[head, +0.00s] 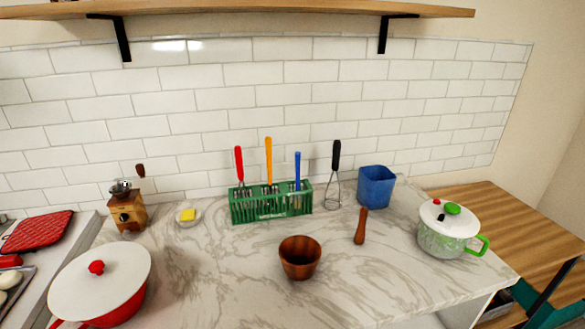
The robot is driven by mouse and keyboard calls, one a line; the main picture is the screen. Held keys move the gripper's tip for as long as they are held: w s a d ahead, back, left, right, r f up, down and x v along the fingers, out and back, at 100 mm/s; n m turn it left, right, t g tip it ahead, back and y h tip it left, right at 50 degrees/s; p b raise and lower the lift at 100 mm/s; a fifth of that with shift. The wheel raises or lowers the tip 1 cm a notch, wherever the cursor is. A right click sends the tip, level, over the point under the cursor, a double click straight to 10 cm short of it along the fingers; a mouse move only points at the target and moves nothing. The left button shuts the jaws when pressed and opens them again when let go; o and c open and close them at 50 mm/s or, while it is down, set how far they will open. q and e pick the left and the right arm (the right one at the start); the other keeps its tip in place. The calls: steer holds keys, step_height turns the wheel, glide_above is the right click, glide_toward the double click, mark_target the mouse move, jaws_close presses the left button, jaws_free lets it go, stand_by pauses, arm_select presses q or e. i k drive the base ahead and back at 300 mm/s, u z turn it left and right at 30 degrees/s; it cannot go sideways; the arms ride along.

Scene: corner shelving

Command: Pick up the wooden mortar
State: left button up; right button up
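The wooden mortar (300,261) is a brown, round, cup-like bowl. It stands upright on the marble counter (222,283), near the middle of the head view, with its open mouth up. It looks empty. A brown wooden pestle (360,227) stands apart from it, behind and to the right. Neither of my grippers shows in the head view.
A green rack (271,208) with red, orange and blue-handled utensils stands behind the mortar. A whisk (334,178) and a blue cup (376,187) are behind right. A green-handled pot (448,229) stands right, a red-and-white pot (99,284) left. Counter around the mortar is clear.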

mark_target(300, 255)
steer(key=u, duration=3.3)
steer(key=k, duration=2.2)
steer(key=z, duration=2.35)
